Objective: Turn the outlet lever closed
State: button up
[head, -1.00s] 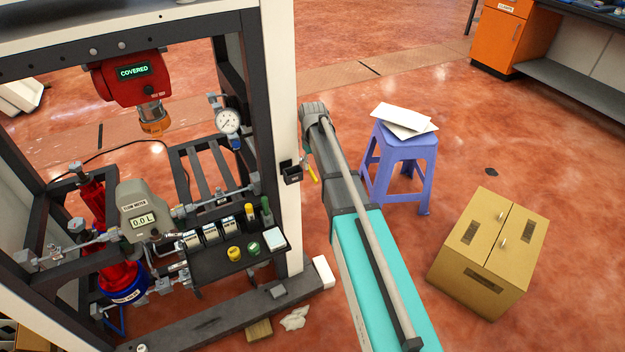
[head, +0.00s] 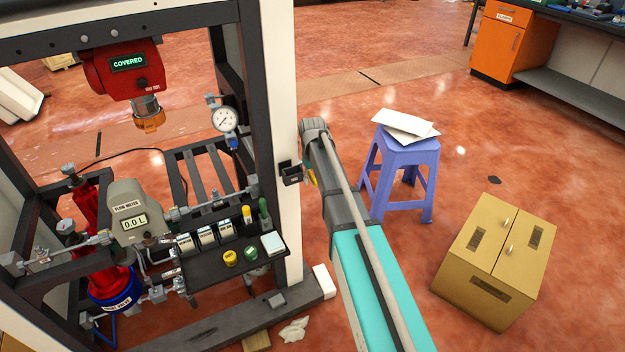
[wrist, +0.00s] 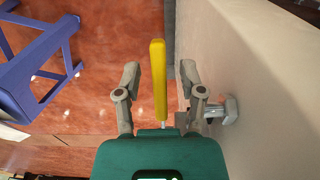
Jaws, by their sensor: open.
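The outlet lever looks to be the yellow handle in the wrist view (wrist: 158,80). It stands lengthwise between the two grey fingers of my gripper (wrist: 160,72), with visible gaps on both sides. The gripper is open and not clamped on it. A metal fitting (wrist: 228,110) sits at the right, against the pale post. In the head view, a small part of a yellow handle (head: 313,180) shows beside the post and my arm, which hides most of it. My gripper is not clearly visible there.
The pale frame post (head: 283,120) stands close to my arm, with a black bracket (head: 291,173) on it. The rack holds a flow meter (head: 135,215) reading 0.0 L. A purple stool (head: 405,160) and a cardboard box (head: 495,265) stand on the floor to the right.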

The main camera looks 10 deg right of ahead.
grip_shut()
